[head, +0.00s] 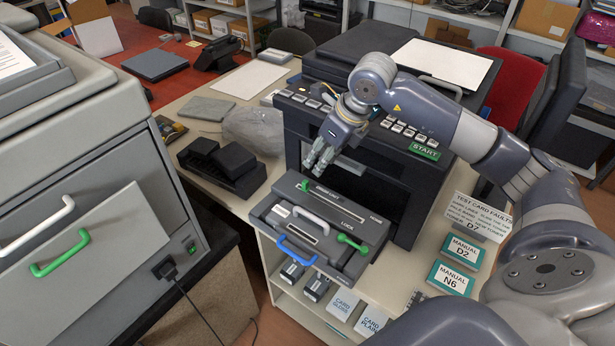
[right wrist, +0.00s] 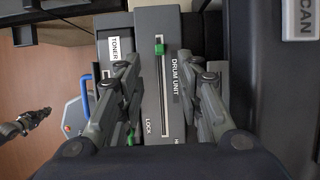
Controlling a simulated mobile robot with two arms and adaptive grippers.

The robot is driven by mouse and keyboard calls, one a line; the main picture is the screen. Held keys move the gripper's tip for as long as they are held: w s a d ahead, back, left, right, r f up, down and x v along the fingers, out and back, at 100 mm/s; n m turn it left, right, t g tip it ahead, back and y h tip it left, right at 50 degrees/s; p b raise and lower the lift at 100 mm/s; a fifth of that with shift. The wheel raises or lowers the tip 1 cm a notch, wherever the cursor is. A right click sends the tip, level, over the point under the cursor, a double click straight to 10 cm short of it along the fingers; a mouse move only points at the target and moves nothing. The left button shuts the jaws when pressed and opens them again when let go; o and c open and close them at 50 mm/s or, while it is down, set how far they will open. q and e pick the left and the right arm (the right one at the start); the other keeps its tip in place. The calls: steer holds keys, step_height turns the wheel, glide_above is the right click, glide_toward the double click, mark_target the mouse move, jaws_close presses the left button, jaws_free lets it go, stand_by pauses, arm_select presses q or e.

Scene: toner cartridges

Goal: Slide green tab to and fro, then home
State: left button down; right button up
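The green tab (head: 305,185) stands in a long slot on the dark grey drum unit (head: 340,208). It is near the slot's left end, away from the HOME label. It also shows in the right wrist view (right wrist: 160,49), near the top of the slot. My right gripper (head: 320,168) is over the drum unit near the tab. In the right wrist view its fingers (right wrist: 160,72) are apart, one on each side of the slot, with nothing between them. A gripper-like part at that view's left edge (right wrist: 30,122) looks like my left gripper; its fingers are unclear.
Beside the drum unit are a white handle (head: 311,220), a blue handle (head: 297,250) and a green lever (head: 352,243). The printer's open front (head: 365,180) is right behind. A black cartridge holder (head: 222,168) stands to the left, with manuals (head: 462,251) to the right.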

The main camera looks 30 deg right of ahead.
mark_target(306, 182)
steer(key=p+x, duration=0.2)
steer(key=x, duration=0.7)
steer(key=shift+p, duration=0.3)
steer(key=shift+x, duration=0.9)
jaws_close()
